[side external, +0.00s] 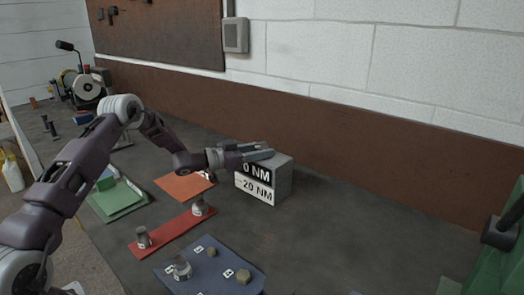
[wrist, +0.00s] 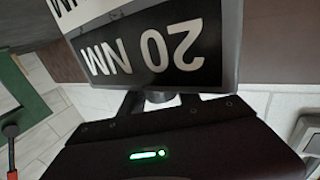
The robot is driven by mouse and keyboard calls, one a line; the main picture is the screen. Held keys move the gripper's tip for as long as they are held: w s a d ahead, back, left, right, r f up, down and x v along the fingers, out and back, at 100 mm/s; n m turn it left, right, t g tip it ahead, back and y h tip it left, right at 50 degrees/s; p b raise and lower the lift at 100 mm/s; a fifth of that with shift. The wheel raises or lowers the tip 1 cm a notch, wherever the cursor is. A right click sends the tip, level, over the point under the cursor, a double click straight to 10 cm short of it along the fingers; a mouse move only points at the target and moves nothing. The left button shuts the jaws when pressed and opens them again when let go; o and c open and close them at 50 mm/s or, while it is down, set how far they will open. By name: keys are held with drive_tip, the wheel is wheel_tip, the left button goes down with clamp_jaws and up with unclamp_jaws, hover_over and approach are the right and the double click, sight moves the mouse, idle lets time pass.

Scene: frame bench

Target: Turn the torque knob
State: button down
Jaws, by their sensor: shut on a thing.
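The torque box (side external: 284,180) is a grey block on the bench. Its front has a black label with white letters, partly covered and reading "0 NM", above a white label reading "-20 NM". My gripper (side external: 262,154) reaches in from the left, level with the top of the box. In the wrist view the box (wrist: 232,40) fills the top, with "20 NM" upside down. There my gripper (wrist: 160,100) is shut on a small dark round part, seemingly the torque knob (wrist: 158,96), at the box's edge. The knob is mostly hidden, so its angle cannot be told.
A red strip (side external: 170,231) with two metal posts and a blue plate (side external: 215,278) with bolts lie in front of the box. An orange mat (side external: 172,186) and green plate (side external: 112,208) lie left.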

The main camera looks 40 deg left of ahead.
idle(0.4)
drive_tip(key=c, duration=0.9)
unclamp_jaws()
drive_tip(key=shift+o, duration=0.2)
drive_tip(key=v, duration=0.7)
drive_tip(key=shift+a, duration=0.1)
